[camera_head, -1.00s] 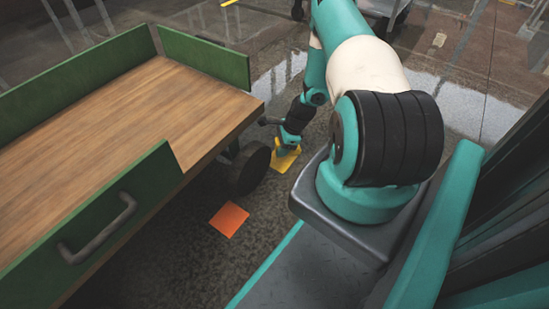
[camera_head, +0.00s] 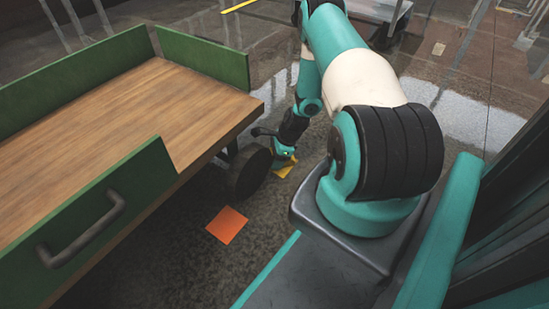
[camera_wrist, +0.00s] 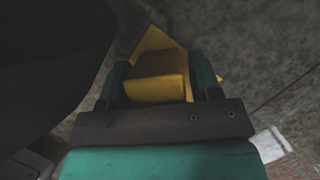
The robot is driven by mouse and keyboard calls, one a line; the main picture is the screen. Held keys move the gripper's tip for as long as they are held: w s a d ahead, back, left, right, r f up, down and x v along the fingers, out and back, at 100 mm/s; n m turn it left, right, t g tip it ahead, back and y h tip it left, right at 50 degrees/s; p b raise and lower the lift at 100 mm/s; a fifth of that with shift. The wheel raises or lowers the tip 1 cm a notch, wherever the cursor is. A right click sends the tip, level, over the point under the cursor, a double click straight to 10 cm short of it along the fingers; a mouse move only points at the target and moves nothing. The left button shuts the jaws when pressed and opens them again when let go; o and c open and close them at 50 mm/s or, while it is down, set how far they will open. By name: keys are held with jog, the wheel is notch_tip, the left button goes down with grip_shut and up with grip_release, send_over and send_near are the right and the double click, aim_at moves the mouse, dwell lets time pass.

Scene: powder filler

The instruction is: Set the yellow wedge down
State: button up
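The yellow wedge (camera_wrist: 157,80) sits between the two fingers of my gripper (camera_wrist: 160,84) in the wrist view. Both fingers appear to touch its sides, so my gripper looks shut on it. A flat yellow patch (camera_wrist: 153,42) shows behind and below the wedge, on the dark floor. In the head view my gripper (camera_head: 284,156) is low, just right of the cart's wheel, over yellow (camera_head: 286,169) at floor level. Whether the wedge touches the patch or the floor cannot be told. The wedge's underside is hidden.
A green-sided cart (camera_head: 110,115) with a wooden deck stands at left. Its black wheel (camera_head: 249,172) is close to my gripper and darkens the wrist view's left side. An orange square (camera_head: 227,225) lies on the floor nearer. Floor right of the gripper looks clear.

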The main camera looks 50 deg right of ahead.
jog(key=shift+o, duration=0.5)
jog(key=shift+r, duration=0.15)
jog(key=shift+d+r+p, duration=0.1)
jog(key=shift+r+p, duration=0.25)
jog(key=shift+p, duration=0.05)
jog(key=p+v, duration=0.4)
jog(key=v, duration=0.1)
jog(key=shift+r, duration=0.4)
jog(key=s+d+p, duration=0.1)
jog(key=s+d, duration=0.1)
jog(key=d, duration=0.1)
jog(key=s+d+f+p, duration=0.1)
jog(key=s+d, duration=0.2)
jog(key=s+d+p, duration=0.2)
jog(key=d, duration=0.1)
jog(key=shift+s+f, duration=0.25)
jog(key=shift+s, duration=0.15)
